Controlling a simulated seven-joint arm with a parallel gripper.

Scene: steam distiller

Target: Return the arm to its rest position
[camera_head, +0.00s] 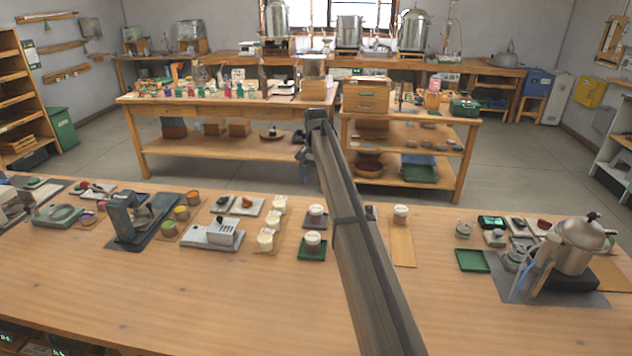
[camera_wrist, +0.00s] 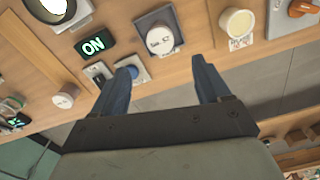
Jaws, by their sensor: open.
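My gripper (camera_wrist: 164,66) is open in the wrist view. Its two blue fingers are apart, with nothing held between them. Beyond the fingertips lies the wooden bench (camera_wrist: 230,64) with a labelled white jar (camera_wrist: 160,39) on a dark square coaster. A small switch plate (camera_wrist: 133,70) shows beside the left finger, with a lit green ON sign (camera_wrist: 94,44) near it. In the head view my arm reaches up and away over the middle of the bench (camera_head: 250,315). Whether the gripper itself shows there is hard to tell.
A metal pot (camera_head: 578,245) stands on the bench at the right, near a green tray (camera_head: 472,260). A grey stand (camera_head: 125,215) and several small jars are at the left. A wooden table (camera_head: 240,106) with several bottles stands farther back. The bench front is mostly clear.

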